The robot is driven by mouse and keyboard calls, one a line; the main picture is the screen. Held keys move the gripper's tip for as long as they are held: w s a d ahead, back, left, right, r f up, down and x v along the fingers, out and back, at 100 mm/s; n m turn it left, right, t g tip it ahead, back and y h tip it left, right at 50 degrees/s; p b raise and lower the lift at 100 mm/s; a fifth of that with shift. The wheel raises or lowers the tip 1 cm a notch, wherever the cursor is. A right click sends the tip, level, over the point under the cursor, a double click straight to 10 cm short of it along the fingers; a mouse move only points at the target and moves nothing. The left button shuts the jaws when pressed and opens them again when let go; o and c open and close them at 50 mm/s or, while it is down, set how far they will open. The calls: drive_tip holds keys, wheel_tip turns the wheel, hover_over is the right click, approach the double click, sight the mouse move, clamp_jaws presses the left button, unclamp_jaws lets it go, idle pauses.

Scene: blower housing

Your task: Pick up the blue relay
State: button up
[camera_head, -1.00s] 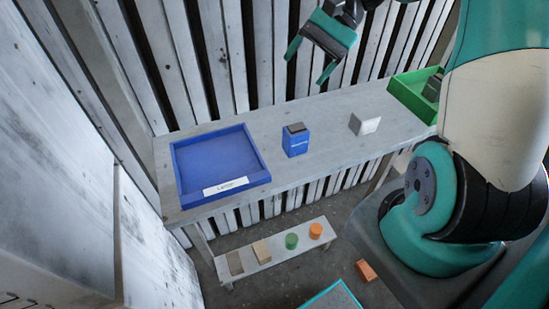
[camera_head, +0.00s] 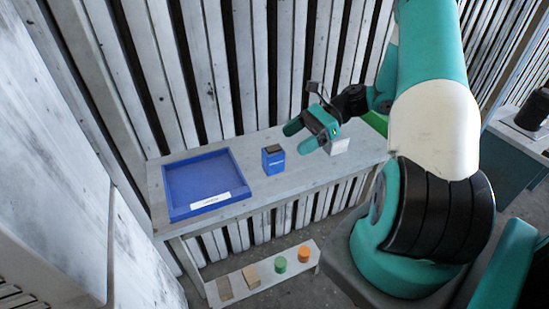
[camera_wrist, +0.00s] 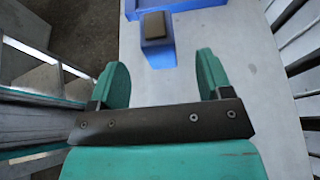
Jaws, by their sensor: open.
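The blue relay (camera_head: 273,161) is a small upright blue box with a dark top. It stands on the grey bench, to the right of the blue tray. My gripper (camera_head: 298,139) is open and empty, to the right of the relay and apart from it. In the wrist view the relay (camera_wrist: 158,52) lies ahead of the gripper (camera_wrist: 162,70), beyond the gap between the two green fingers. Nothing is between the fingers.
The labelled blue tray (camera_head: 243,193) sits at the bench's left end. A white block (camera_head: 340,146) and a partly hidden green bin (camera_head: 377,121) are to the right. A low shelf (camera_head: 268,272) below holds several small blocks and cylinders. Slatted wall stands behind.

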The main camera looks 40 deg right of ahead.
sight(274, 154)
drive_tip(key=shift+x, duration=0.95)
drive_tip(key=p+x, duration=0.1)
drive_tip(key=x, duration=0.1)
drive_tip(key=p+x, duration=0.1)
drive_tip(key=x, duration=0.2)
drive_tip(key=shift+s+a+r, duration=0.1)
drive_tip(key=shift+s+r, duration=0.05)
drive_tip(key=shift+s, duration=0.1)
drive_tip(key=shift+w+a, duration=0.1)
drive_tip(key=shift+a, duration=0.15)
drive_tip(key=c, duration=1.1)
